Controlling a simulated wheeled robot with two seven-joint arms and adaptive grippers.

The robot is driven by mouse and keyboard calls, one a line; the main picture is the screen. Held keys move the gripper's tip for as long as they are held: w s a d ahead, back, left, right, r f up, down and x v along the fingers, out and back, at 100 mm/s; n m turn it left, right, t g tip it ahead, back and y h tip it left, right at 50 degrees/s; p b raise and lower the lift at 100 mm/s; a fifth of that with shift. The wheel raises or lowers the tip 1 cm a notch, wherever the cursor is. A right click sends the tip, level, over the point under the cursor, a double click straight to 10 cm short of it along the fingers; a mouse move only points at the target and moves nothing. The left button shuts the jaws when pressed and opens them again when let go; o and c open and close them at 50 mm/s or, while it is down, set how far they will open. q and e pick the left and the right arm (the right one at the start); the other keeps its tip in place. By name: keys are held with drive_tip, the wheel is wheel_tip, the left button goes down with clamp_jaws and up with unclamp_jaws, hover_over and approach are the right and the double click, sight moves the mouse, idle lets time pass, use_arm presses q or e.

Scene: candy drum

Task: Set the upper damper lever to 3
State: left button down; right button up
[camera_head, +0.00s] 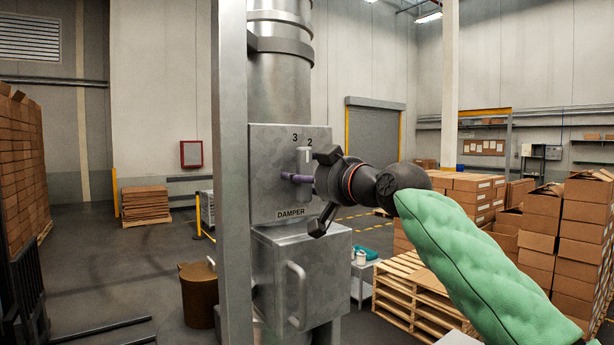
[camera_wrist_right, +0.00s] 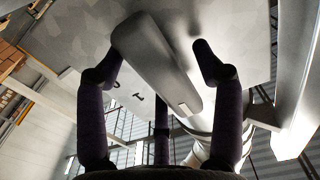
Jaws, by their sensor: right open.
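The damper plate (camera_head: 262,150) is grey metal on the drum column, with the digits 3 and 2 near its top and the word DAMPER low down. The pale upper damper lever (camera_head: 304,156) stands roughly upright below the digits. Its lower part is hidden by my right gripper, and I cannot tell exactly which digit it points at. My right gripper (camera_head: 305,190) is at the plate, partly in front of it. In the right wrist view, the grey lever (camera_wrist_right: 158,65) lies between the spread purple fingers of my right gripper (camera_wrist_right: 157,56). My left gripper is not in view.
Below the plate is a metal box with a bar handle (camera_head: 297,295). A grey post (camera_head: 230,200) stands close on the left. Pallets (camera_head: 408,292) and stacked cartons (camera_head: 585,235) fill the right. A brown bin (camera_head: 197,297) stands on the floor at the left.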

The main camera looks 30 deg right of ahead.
drive_tip(key=s, duration=1.1)
drive_tip(key=shift+s+d, duration=0.4)
drive_tip(key=shift+d, duration=0.05)
drive_tip(key=shift+f, duration=0.1)
